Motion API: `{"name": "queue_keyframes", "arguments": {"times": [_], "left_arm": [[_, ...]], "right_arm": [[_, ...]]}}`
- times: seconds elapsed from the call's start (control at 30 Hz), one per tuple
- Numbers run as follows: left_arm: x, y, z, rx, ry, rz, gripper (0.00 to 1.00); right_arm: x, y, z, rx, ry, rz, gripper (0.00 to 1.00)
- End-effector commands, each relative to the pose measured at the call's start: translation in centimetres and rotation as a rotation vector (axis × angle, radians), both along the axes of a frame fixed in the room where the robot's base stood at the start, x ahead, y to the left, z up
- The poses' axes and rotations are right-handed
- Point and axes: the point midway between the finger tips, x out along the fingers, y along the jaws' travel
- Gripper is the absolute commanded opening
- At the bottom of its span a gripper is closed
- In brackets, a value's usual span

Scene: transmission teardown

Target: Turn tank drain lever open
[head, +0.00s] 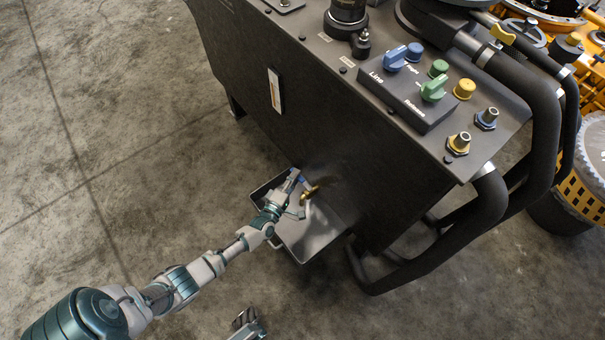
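The tank (270,105) is a large dark box with a control panel on top. A small brass drain valve (310,192) sticks out low on its front side. A bit of blue, which looks like the drain lever (301,179), shows beside the valve. My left gripper (299,191) is at the valve and lever and partly hides them. I cannot tell whether its fingers are closed on the lever or only near it. My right gripper (245,318) is at the bottom edge, low and away from the tank, with its fingers too small to read.
A grey drip tray (318,232) lies on the floor under the valve. The panel carries blue and green knobs (433,89) and fittings. Thick black hoses (495,200) curve down on the right, near a yellow basket (580,190). The concrete floor at left is clear.

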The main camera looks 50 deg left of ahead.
Motion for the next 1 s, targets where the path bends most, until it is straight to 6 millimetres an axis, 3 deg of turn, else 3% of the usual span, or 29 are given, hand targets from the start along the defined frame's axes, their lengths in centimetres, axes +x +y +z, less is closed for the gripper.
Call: {"name": "queue_keyframes", "arguments": {"times": [0.2, 0.47, 0.6, 1.0], "left_arm": [[1.5, 0.5, 0.0, 0.001, -0.001, 0.000, 0.35], [1.6, 0.5, 0.2, 0.001, -0.002, 0.000, 0.35], [1.6, 0.5, 0.1, 0.001, -0.002, 0.000, 0.00], [1.3, 0.1, 0.0, -0.003, 0.001, 0.004, 0.00]], "right_arm": [[0.1, 0.0, 0.0, 0.001, -0.019, 0.000, 0.40], [0.5, 0.1, 0.0, -0.001, -0.016, 0.001, 0.40], [0.4, 0.1, 0.0, -0.001, -0.016, 0.001, 0.40], [0.3, 0.1, 0.3, 0.000, -0.021, 0.001, 0.40]]}}
